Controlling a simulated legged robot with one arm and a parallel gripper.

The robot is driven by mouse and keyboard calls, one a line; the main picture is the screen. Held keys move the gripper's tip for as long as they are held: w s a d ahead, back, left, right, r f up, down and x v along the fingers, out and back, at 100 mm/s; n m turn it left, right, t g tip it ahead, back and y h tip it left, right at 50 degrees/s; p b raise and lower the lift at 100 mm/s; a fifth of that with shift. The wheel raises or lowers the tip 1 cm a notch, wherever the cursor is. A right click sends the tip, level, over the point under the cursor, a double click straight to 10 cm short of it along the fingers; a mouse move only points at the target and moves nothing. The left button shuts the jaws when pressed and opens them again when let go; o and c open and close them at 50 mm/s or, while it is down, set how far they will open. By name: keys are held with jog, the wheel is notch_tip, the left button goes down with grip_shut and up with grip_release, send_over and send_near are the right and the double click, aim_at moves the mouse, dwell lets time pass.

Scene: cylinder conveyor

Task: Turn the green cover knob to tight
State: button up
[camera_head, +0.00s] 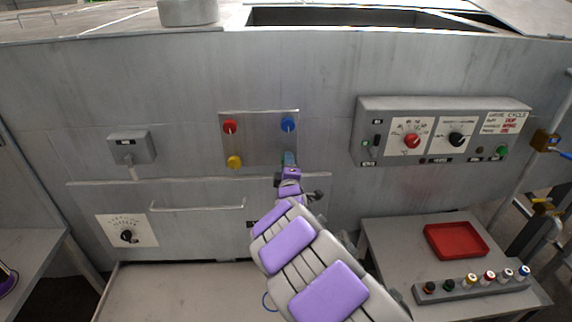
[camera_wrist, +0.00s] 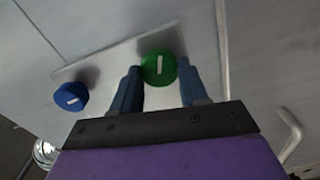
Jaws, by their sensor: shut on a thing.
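The green cover knob (camera_wrist: 158,67) sits on a metal plate and shows between my gripper's two blue fingers in the wrist view. It is round with a white line on its face. The line looks nearly upright in that view. My gripper (camera_wrist: 158,85) is shut on the green knob, one finger on each side. In the head view my gripper (camera_head: 289,158) is at the lower right corner of the plate (camera_head: 260,140). It hides most of the green knob there.
On the same plate are a red knob (camera_head: 229,126), a blue knob (camera_head: 288,124) and a yellow knob (camera_head: 234,161). A control box (camera_head: 360,125) is to the right. A drawer handle (camera_head: 198,207) is at the lower left. A red tray (camera_head: 455,240) lies on the right side table.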

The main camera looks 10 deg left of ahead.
jog(key=m+p, duration=0.1)
jog(key=m, duration=0.2)
jog(key=m+p, duration=0.1)
jog(key=m, duration=0.3)
jog(key=m+p, duration=0.1)
jog(key=m, duration=0.3)
jog(key=shift+d+f, duration=0.2)
jog(key=shift+f, duration=0.2)
jog(key=shift+m, duration=0.3)
jog(key=o, duration=0.9)
jog(key=shift+w+a, duration=0.1)
jog(key=shift+a, duration=0.05)
jog(key=shift+c, duration=0.2)
jog(key=shift+o, duration=1)
jog(key=shift+a+r, duration=0.1)
jog(key=shift+r, duration=0.1)
